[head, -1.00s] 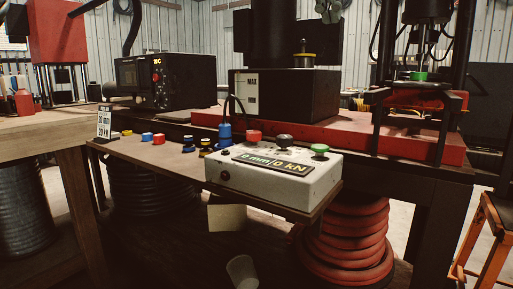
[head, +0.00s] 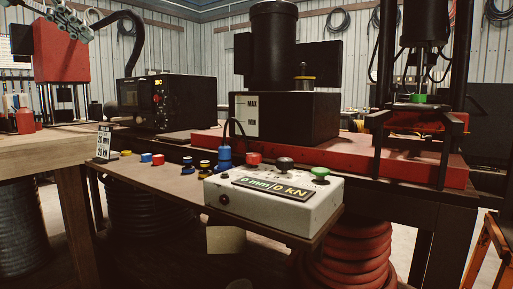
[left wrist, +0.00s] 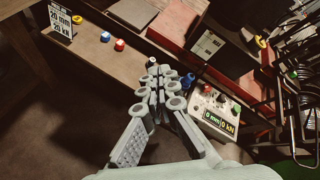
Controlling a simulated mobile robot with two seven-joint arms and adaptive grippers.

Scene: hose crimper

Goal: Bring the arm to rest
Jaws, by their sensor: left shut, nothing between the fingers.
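My left gripper (head: 76,22) shows at the top left of the head view, in front of the red box. Its grey fingers are closed together with nothing between them. In the left wrist view the gripper (left wrist: 158,78) points away from the camera, above the bench edge and left of the control box in the picture. No contact with any object shows. My right gripper is in neither view.
The white control box (head: 275,201) reads 0 mm/0 kN and has red, black and green buttons. A black machine (head: 285,120) and a press (head: 420,120) stand behind.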

